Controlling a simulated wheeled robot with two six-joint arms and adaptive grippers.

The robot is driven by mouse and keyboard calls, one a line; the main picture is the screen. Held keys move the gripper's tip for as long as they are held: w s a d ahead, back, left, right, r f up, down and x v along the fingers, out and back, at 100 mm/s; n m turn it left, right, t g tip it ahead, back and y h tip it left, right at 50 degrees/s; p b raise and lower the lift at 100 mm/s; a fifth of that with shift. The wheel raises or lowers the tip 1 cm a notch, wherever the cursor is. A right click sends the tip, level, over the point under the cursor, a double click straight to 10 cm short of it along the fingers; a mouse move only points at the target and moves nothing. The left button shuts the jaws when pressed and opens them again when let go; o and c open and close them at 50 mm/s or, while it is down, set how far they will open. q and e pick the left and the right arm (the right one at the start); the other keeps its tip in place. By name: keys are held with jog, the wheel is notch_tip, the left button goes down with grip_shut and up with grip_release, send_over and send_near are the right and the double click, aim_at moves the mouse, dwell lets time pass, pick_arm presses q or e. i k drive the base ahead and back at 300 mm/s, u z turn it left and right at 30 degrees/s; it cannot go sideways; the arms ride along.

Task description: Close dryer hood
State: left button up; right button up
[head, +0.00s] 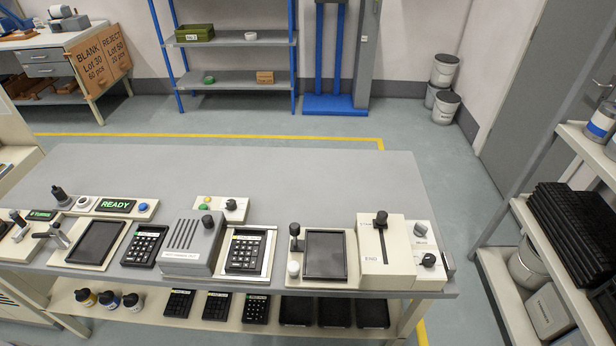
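The dryer hood (187,243) looks to be the grey slotted box on the bench, with a black knob (207,221) on top and a white label on its front. It stands to the left of a light-framed bed (265,268). A black keypad (246,251) lies in that bed, uncovered. A small panel (216,214) with a green and yellow button and a black knob is behind the hood. Neither of my grippers is in view.
Another keypad (146,245) lies left of the hood, near a dark-plated fixture (94,243) and a READY display (115,206). Right are a second fixture (325,254) and a cream box with a lever (380,255). The rear bench top (230,168) is clear.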

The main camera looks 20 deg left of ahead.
aim_at(187, 248)
jog(key=u, duration=1.85)
jog(key=i, duration=0.15)
jog(key=z, duration=0.1)
